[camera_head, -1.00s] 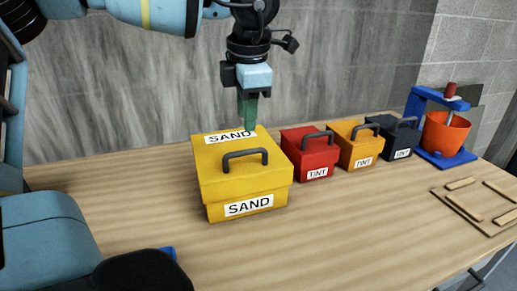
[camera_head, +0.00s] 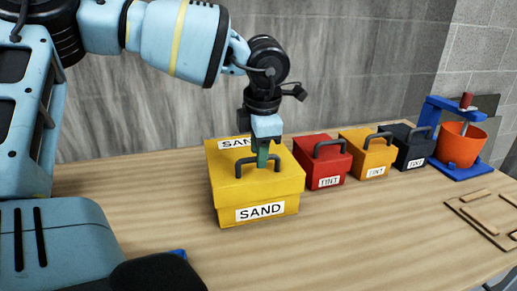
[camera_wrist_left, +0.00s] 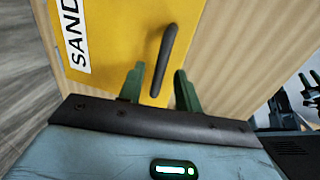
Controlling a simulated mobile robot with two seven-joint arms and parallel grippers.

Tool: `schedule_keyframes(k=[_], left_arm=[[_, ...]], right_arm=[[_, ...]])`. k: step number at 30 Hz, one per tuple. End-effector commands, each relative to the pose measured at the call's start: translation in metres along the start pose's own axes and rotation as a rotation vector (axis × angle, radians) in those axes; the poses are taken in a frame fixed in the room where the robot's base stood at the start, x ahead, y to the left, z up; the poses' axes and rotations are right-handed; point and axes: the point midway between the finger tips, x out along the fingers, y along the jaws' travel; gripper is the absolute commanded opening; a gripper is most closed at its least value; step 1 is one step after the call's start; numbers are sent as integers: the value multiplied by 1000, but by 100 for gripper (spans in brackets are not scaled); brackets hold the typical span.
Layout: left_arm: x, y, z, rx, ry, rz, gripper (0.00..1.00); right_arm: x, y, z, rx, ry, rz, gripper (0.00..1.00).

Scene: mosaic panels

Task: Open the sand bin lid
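The yellow sand bin (camera_head: 230,208) stands on the table with its lid (camera_head: 228,183) closed and a dark handle (camera_head: 240,163) on top. My left gripper (camera_head: 263,163) points down over the lid at the handle. In the left wrist view its two green fingers (camera_wrist_left: 158,88) are spread apart, with the handle (camera_wrist_left: 166,58) between or just ahead of their tips. I cannot tell whether a finger touches it. The lid also shows in the left wrist view (camera_wrist_left: 120,40).
Red (camera_head: 323,167), orange (camera_head: 367,158) and dark (camera_head: 408,151) tint bins stand in a row to the right. Farther right are a blue stand (camera_head: 465,171) with an orange bucket (camera_head: 459,145) and a wooden frame (camera_head: 482,219). The table front is clear.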

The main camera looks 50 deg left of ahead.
Motion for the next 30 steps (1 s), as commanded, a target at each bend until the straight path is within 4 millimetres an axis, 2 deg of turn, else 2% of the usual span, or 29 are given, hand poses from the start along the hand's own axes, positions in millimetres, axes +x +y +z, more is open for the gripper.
schedule_keyframes(k=[8, 16, 30], left_arm=[[2, 0, 0, 0, 1, 0, 34], [2, 0, 0, 0, 0, 0, 0], [-2, 4, -4, -2, -2, -16, 0]], right_arm=[[0, 0, 0, 0, -1, 0, 36], [0, 0, 0, -1, -1, -1, 36], [-2, 0, -2, -1, 1, 0, 36]])
